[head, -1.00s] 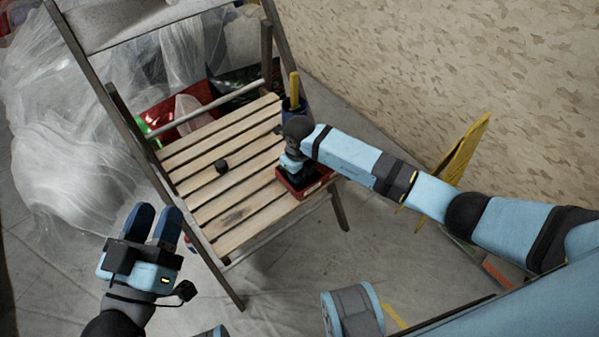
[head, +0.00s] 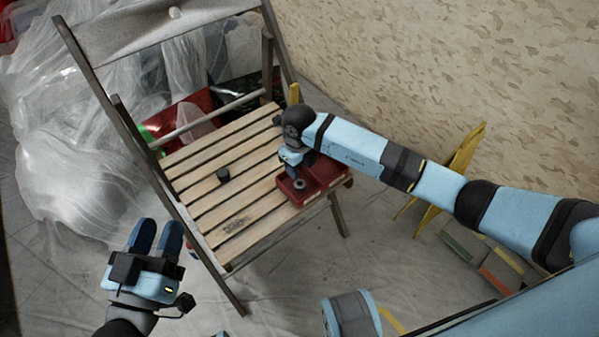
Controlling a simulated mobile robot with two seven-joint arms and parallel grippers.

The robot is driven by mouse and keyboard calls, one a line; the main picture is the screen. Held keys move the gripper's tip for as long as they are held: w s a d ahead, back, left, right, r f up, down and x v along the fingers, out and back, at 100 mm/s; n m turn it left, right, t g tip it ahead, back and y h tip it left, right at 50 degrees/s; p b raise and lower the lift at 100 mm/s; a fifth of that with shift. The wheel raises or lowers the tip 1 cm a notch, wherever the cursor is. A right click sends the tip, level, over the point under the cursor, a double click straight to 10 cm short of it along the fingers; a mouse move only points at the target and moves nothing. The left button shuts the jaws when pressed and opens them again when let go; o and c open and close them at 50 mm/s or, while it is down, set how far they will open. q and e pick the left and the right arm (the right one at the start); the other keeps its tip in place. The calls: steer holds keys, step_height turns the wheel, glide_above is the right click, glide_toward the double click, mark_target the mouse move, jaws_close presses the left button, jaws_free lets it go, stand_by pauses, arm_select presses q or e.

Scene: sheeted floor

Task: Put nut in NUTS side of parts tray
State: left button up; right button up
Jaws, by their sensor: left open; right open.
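The red parts tray (head: 325,172) sits at the right front of the slatted seat of a wooden folding chair. A small grey ring-shaped piece, which looks like the nut (head: 299,184), lies in the left part of the tray. I cannot read any label on the tray. My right gripper (head: 291,163) is open just above and behind that piece; its fingertips are partly hidden by its own body. My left gripper (head: 156,234) is open and empty, left of the chair and away from the tray.
A small black cylinder (head: 223,175) stands on the chair seat (head: 222,205). A yellow-handled item (head: 294,94) is behind my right wrist. Plastic sheeting (head: 75,150) covers the left side. A yellow folded object (head: 450,180) stands by the wall.

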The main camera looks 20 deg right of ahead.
arm_select(q)
steer(key=shift+a+f+g+y+p, duration=0.25)
steer(key=shift+f+g+y, duration=0.1)
steer(key=shift+f, duration=0.35)
steer(key=shift+a+f+g+y+p, duration=0.25)
steer(key=shift+f+y, duration=0.1)
steer(key=shift+f, duration=0.3)
arm_select(e)
steer(key=shift+r, duration=2.4)
